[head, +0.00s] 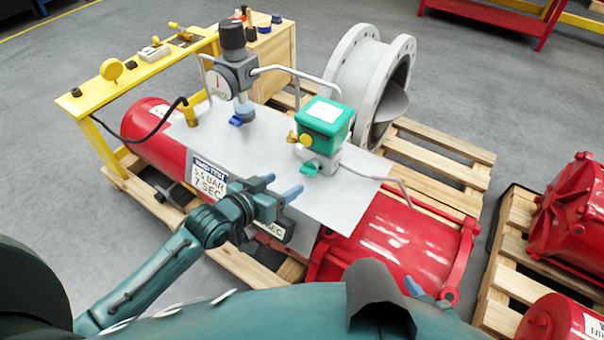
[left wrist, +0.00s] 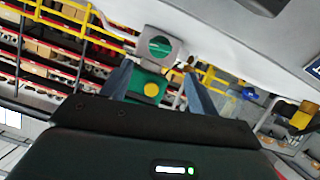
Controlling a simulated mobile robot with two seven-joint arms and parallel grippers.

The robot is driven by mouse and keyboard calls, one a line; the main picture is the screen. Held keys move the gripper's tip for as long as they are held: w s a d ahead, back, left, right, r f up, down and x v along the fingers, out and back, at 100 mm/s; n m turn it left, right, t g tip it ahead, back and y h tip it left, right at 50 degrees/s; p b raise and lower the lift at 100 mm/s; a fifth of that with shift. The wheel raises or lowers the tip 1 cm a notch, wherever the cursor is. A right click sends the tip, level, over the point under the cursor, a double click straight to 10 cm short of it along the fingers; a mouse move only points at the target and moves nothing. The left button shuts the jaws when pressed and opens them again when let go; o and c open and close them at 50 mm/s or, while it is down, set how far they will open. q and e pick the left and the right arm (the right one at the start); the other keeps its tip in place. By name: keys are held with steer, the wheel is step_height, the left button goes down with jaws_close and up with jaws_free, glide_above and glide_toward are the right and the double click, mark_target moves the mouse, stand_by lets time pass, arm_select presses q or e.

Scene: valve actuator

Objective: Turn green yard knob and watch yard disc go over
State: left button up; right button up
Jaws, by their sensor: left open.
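The green knob (head: 311,168) is on a grey block under a green box (head: 323,122) with a white label and a yellow knob on its side. In the left wrist view the green knob (left wrist: 160,48) is a round face with a bar across it, above the green box with its yellow disc (left wrist: 152,89). A grey disc (head: 391,103) stands tilted inside the large grey flanged body. My left gripper (head: 281,187) is open and empty, apart from the knob, on its near-left side. My right gripper (head: 414,288) is mostly hidden behind my body.
A dial gauge with a black cap (head: 233,68) and bent grey pipes stand left of the green box. A grey plate (head: 345,200) lies over a red cylinder (head: 400,243). A yellow rail (head: 140,70) is at the left. More red equipment (head: 575,212) sits on a pallet at right.

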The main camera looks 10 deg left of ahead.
mark_target(306, 171)
arm_select(q)
steer(key=b+x, duration=0.1)
steer(key=x, duration=0.6)
steer(key=shift+w+d+f, duration=0.15)
steer(key=shift+w, duration=0.1)
steer(key=shift+w+d+f, duration=0.15)
steer(key=shift+w+d, duration=0.05)
steer(key=shift+w, duration=0.2)
